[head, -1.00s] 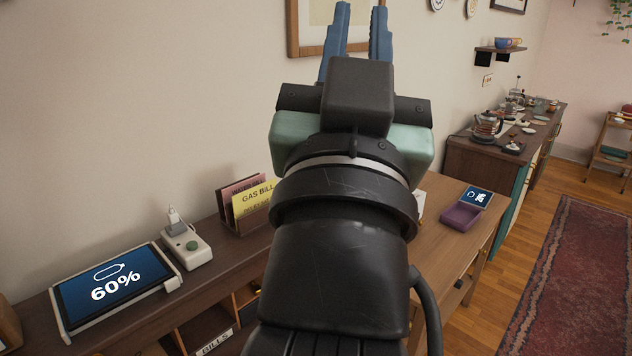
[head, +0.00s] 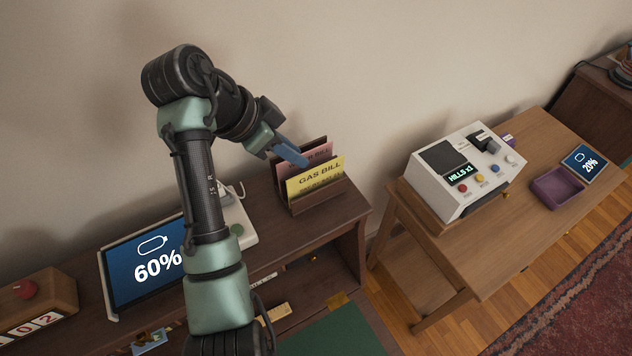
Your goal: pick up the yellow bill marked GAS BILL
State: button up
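The yellow bill marked GAS BILL (head: 316,180) stands upright in the front of a brown wooden letter holder (head: 318,198) on the dark wooden cabinet. A pink bill (head: 318,154) stands behind it, its marking partly covered. My gripper (head: 304,161) has blue fingers and points down to the right at the holder's upper left. Its fingertips overlap the pink bill in the picture, just above and behind the yellow bill's left part. I cannot tell whether they touch either bill, nor whether there is a gap between the fingers.
A box with a red button (head: 35,305) is at far left. A white machine with coloured buttons (head: 466,170) and a purple tray (head: 558,188) are on the right-hand table. The wall is close behind the holder.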

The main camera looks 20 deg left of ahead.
aim_at(315, 168)
jog(key=p+x, duration=0.1)
jog(key=x, duration=0.2)
jog(key=shift+w+f, duration=0.1)
jog(key=shift+w, duration=0.1)
jog(key=shift+w+d+f+p, duration=0.15)
jog(key=shift+d+f+p, duration=0.1)
jog(key=shift+f+p, duration=0.25)
jog(key=p+x, duration=0.2)
jog(key=x, duration=0.2)
jog(key=shift+f, duration=0.2)
jog(key=shift+c, duration=0.2)
grip_shut()
